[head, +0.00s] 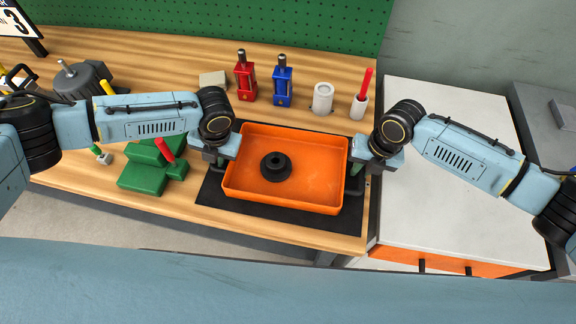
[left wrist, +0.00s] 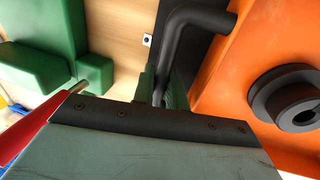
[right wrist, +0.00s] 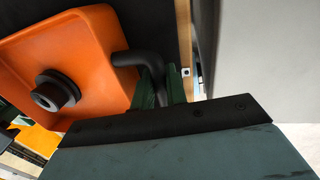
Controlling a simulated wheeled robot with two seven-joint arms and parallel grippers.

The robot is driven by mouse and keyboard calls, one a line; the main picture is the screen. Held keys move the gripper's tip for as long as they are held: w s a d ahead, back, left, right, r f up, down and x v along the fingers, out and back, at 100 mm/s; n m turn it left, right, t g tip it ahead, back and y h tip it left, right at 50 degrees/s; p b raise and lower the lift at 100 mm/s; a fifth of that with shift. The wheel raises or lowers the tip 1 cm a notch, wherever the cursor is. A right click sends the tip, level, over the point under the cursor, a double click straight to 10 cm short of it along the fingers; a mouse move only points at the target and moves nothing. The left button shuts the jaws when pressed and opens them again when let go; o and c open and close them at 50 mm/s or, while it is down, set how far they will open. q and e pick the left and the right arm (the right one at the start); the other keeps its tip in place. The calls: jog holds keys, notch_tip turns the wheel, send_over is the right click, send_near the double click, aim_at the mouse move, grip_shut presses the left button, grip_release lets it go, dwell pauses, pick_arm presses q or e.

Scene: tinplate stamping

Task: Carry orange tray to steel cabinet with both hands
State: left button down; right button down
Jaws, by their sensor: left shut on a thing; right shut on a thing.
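The orange tray (head: 310,172) is over a black mat (head: 214,198) on the wooden bench; I cannot tell whether it touches the mat. A black flanged part (head: 275,167) lies in it. My left gripper (head: 231,172) is shut on the tray's black left handle, which shows in the left wrist view (left wrist: 185,40). My right gripper (head: 358,172) is shut on the right handle, seen in the right wrist view (right wrist: 140,62). The steel cabinet (head: 440,210), with a pale top and orange front, stands right of the bench; its top is bare.
Green blocks (head: 150,175) lie left of the tray. A green pegboard (head: 250,25) backs the bench.

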pick_arm(q)
jog(key=shift+w+r, duration=0.1)
jog(key=shift+r, duration=0.1)
pick_arm(e)
jog(key=shift+w+r, duration=0.1)
jog(key=shift+r, duration=0.15)
